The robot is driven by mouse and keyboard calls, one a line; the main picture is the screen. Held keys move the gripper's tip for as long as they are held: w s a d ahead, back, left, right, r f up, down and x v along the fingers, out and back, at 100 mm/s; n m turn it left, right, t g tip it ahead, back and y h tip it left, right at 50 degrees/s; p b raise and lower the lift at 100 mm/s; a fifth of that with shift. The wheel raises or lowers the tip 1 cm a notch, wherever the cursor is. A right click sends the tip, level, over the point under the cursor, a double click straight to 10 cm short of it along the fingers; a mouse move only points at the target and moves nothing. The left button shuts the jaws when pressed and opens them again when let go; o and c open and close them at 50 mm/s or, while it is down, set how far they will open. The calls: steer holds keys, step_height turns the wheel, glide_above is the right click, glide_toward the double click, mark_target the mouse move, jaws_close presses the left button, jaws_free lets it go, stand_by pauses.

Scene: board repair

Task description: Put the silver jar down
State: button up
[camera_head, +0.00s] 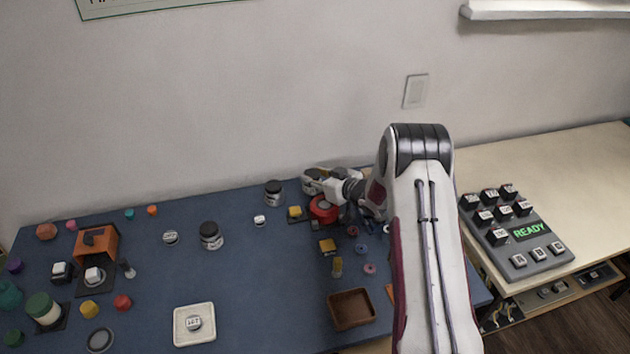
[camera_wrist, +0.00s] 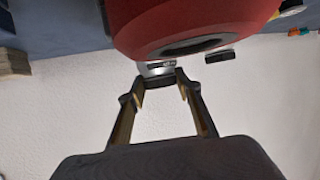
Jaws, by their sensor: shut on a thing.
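My gripper (camera_head: 312,182) is over the back edge of the blue mat, near the wall. In the wrist view its fingers (camera_wrist: 160,78) are closed on a small silver and dark thing (camera_wrist: 156,69), which looks like the silver jar. Only a thin part of it shows there, and I cannot make it out in the head view. Whether it touches the mat cannot be told. A large red round thing (camera_wrist: 190,28) with a dark opening is close to the fingers in the wrist view; it also shows beside my gripper in the head view (camera_head: 322,209).
The blue mat (camera_head: 270,285) has bare room at its middle. Dark-lidded jars (camera_head: 210,236) (camera_head: 273,193) stand left of my gripper. A white tray (camera_head: 180,338) holds a round labelled tin. A brown tray (camera_head: 351,322) is in front. A keypad (camera_head: 515,232) reads READY at right.

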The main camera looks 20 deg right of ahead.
steer(key=shift+f, duration=0.85)
steer(key=shift+f, duration=0.1)
steer(key=o, duration=1.2)
steer(key=shift+s+d+r, duration=0.1)
steer(key=shift+r, duration=0.1)
steer(key=shift+v, duration=5.85)
